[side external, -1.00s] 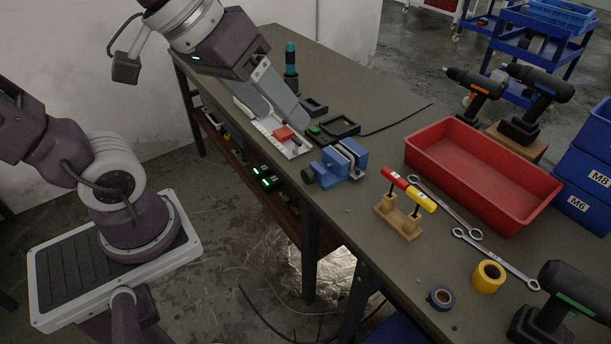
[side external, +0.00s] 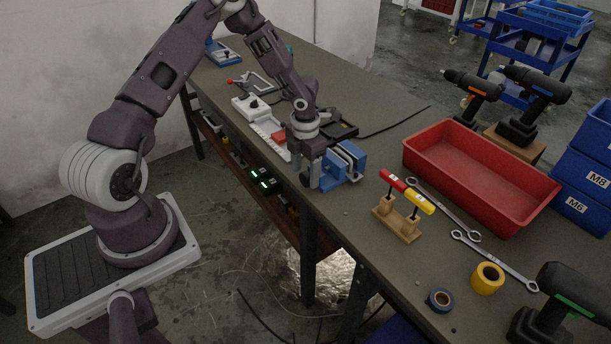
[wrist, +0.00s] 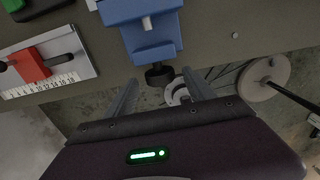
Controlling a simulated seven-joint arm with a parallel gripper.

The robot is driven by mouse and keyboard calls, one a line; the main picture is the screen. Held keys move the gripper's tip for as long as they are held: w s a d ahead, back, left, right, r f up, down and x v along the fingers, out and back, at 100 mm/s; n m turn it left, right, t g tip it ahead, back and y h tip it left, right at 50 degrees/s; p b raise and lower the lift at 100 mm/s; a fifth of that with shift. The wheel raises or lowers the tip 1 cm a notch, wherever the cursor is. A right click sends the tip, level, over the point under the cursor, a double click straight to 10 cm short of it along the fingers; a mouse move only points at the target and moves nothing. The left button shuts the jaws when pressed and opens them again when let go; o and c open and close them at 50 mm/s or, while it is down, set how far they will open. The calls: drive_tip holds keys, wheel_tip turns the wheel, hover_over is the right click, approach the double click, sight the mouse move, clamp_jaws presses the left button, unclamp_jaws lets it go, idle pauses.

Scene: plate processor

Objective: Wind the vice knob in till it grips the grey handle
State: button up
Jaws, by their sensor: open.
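The blue vice (side external: 346,162) stands at the near edge of the bench in the side view. It also shows at the top of the wrist view (wrist: 150,38). Its black knob (wrist: 158,76) points out past the bench edge. I cannot clearly make out the grey handle in the vice jaws.
A scale with a red slider (wrist: 32,66) lies beside the vice. A wooden stand with a red and yellow tool (side external: 408,192), spanners (side external: 447,210) and a red tray (side external: 480,178) lie to the right.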

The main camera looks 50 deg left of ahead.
wheel_tip(320, 180, down, 2)
drive_tip(key=shift+c, duration=0.2)
drive_tip(key=c, duration=1.3)
drive_tip(key=shift+y, duration=0.3)
drive_tip(key=shift+d+y, duration=0.25)
drive_tip(key=shift+y, duration=0.65)
drive_tip(key=shift+d+y, duration=0.1)
drive_tip(key=shift+y, duration=1.5)
